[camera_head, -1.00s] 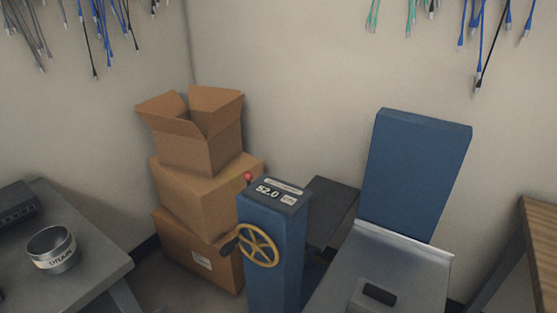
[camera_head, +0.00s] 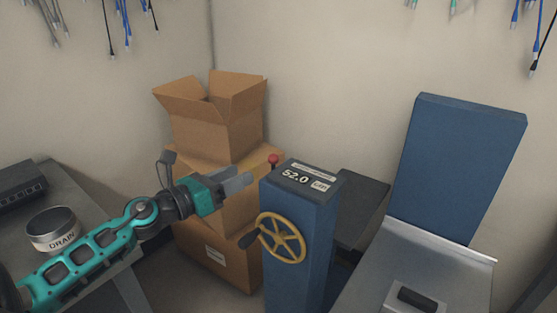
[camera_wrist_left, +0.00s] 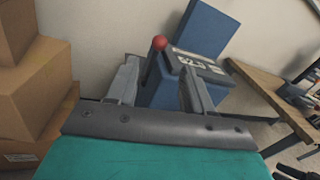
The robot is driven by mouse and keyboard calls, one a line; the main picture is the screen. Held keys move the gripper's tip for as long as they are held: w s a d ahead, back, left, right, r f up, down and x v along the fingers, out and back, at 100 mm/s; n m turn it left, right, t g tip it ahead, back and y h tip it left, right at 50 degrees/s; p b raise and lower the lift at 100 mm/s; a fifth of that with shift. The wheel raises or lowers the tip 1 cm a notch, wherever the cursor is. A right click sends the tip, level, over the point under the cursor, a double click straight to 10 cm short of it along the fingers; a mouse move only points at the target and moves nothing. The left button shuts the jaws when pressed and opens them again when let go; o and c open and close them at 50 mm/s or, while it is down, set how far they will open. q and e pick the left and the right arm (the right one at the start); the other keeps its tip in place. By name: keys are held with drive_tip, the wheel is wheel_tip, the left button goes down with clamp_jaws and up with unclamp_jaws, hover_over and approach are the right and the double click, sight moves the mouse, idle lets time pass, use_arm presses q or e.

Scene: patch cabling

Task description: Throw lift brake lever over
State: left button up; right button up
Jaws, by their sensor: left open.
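The brake lever shows as a red ball knob (camera_head: 273,159) at the top left edge of the blue lift column (camera_head: 297,225). The column's top carries a label reading 52.0. A yellow handwheel (camera_head: 281,238) with a dark handle is on its front. My left gripper (camera_head: 244,180) is open and empty, just left of the column top and a little below the knob. In the left wrist view the red knob (camera_wrist_left: 159,43) shows beyond and between the two open fingers (camera_wrist_left: 157,85), apart from them. My right gripper is not in view.
Stacked cardboard boxes (camera_head: 212,130) stand behind my left gripper. A grey table (camera_head: 95,230) at left holds a DRAIN cup (camera_head: 52,230) and a dark device (camera_head: 20,180). A grey platform with a blue back panel (camera_head: 465,165) is at right. Cables hang on the walls.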

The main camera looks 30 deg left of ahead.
sight(269, 161)
use_arm(q)
drive_tip(key=p+x, duration=0.1)
drive_tip(key=x, duration=1)
drive_tip(key=shift+c, duration=0.3)
clamp_jaws()
